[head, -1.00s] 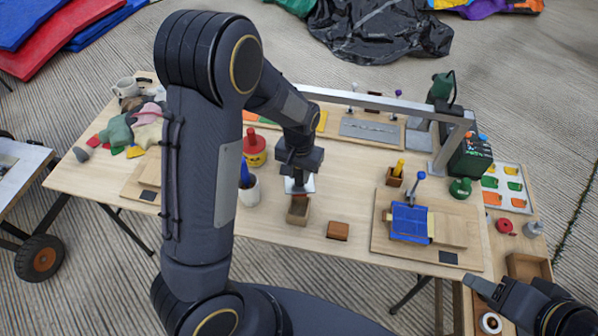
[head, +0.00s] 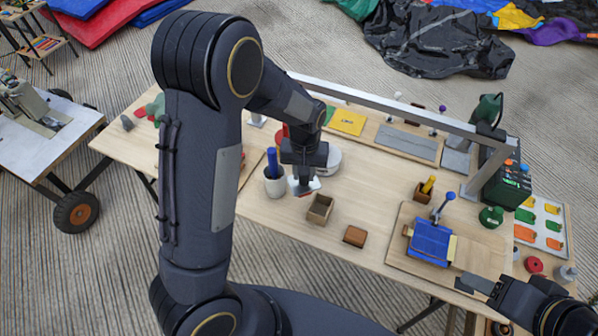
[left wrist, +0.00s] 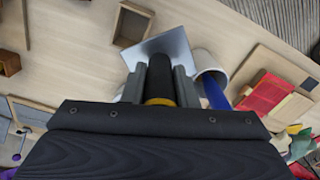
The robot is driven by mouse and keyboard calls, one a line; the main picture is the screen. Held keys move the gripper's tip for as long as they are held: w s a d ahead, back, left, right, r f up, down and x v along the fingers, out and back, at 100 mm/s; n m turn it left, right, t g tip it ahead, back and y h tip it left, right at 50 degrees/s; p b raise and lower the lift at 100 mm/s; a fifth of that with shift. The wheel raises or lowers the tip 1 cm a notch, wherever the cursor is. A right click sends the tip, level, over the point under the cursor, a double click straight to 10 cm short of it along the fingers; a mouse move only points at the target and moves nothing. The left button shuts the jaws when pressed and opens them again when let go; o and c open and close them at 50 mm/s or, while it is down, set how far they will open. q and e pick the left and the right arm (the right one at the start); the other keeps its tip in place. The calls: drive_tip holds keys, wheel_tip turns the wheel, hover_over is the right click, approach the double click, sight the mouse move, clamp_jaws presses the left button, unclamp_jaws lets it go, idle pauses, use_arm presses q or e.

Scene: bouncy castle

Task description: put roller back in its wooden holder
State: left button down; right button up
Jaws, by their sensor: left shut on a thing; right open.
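My left gripper (head: 303,183) is shut on a tool with a dark handle and yellow collar (left wrist: 159,101). A flat grey metal piece (left wrist: 174,43) shows at the tool's far end; I cannot tell whether this tool is the roller. An open wooden box-like holder (head: 320,209) looks empty on the table, just right of and nearer than my left gripper. It also shows in the left wrist view (left wrist: 132,23). The held tool is apart from it. My right gripper (head: 468,285) is open and empty past the table's front right.
A white cup with a blue-handled item (head: 272,160) stands left of my left gripper. A brown block (head: 355,236), a blue press on a board (head: 431,242) and a small holder with a yellow item (head: 425,189) stand right. A metal bar (head: 390,103) spans the back.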

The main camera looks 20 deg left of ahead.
use_arm(q)
drive_tip(key=shift+w+d+r+n, duration=0.15)
drive_tip(key=shift+d+r+n, duration=0.3)
drive_tip(key=shift+d+n, duration=0.5)
drive_tip(key=d+n+b, duration=0.1)
drive_tip(key=n, duration=0.1)
drive_tip(key=d+f+n+b, duration=0.1)
drive_tip(key=n, duration=0.2)
drive_tip(key=d+f+n+b, duration=0.1)
drive_tip(key=n, duration=0.1)
drive_tip(key=shift+w+d+b, duration=0.1)
drive_tip(key=shift+d+b, duration=0.15)
drive_tip(key=shift+b, duration=0.1)
drive_tip(key=shift+d+f, duration=0.1)
drive_tip(key=shift+f, duration=0.2)
drive_tip(key=shift+f+b, duration=0.2)
drive_tip(key=shift+b, duration=0.15)
drive_tip(key=shift+f+b, duration=0.75)
drive_tip(key=shift+f, duration=0.2)
drive_tip(key=shift+f, duration=0.25)
drive_tip(key=shift+f+b, duration=0.8)
drive_tip(key=shift+f, duration=0.1)
